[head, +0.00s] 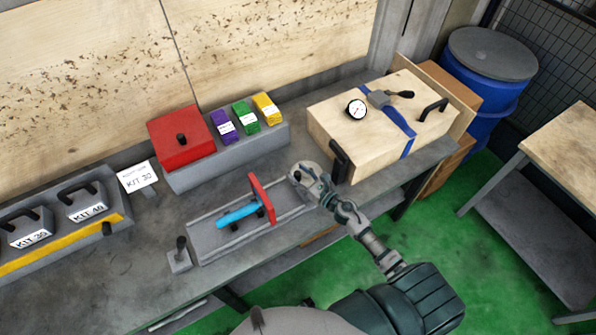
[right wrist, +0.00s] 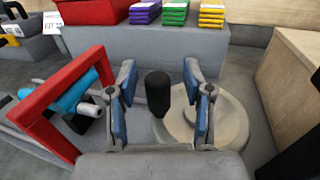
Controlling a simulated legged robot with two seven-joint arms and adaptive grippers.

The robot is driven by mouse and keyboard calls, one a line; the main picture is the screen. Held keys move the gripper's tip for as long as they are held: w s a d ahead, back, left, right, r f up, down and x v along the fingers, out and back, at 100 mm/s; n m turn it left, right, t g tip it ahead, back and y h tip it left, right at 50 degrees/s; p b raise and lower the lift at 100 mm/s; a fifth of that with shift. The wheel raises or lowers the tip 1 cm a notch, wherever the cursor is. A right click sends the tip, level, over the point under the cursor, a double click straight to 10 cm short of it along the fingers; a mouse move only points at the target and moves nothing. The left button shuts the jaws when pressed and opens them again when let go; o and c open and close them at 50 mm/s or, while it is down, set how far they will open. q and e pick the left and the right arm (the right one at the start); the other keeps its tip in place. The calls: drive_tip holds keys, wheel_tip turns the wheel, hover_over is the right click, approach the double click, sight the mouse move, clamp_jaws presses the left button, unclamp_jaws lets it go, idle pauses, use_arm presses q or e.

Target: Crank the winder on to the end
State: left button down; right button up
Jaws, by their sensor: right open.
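The winder is a pale round disc (right wrist: 222,128) with an upright black knob (right wrist: 158,93), at the right end of a grey rail fixture (head: 210,247) on the bench. The disc also shows in the head view (head: 304,168), partly hidden by my right gripper. My right gripper (right wrist: 160,84) is open, with one blue-padded finger on each side of the knob and a gap visible on both sides. A red frame (head: 262,200) stands across the rails, left of the disc, with a blue cylinder (head: 238,215) beside it. My left gripper is not in view.
Behind stands a grey block (head: 240,155) with a red box (head: 181,138) and purple, green and yellow stacks. A wooden case (head: 340,118) with a dial stands to the right. A small black lever (head: 181,250) is at the fixture's left end. The front-left bench is clear.

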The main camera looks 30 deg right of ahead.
drive_tip(key=shift+w+a, duration=0.15)
drive_tip(key=shift+a, duration=0.1)
drive_tip(key=shift+c, duration=0.3)
drive_tip(key=shift+d, duration=0.1)
clamp_jaws()
drive_tip(key=shift+w+m+h, duration=0.1)
drive_tip(key=shift+m+h, duration=0.2)
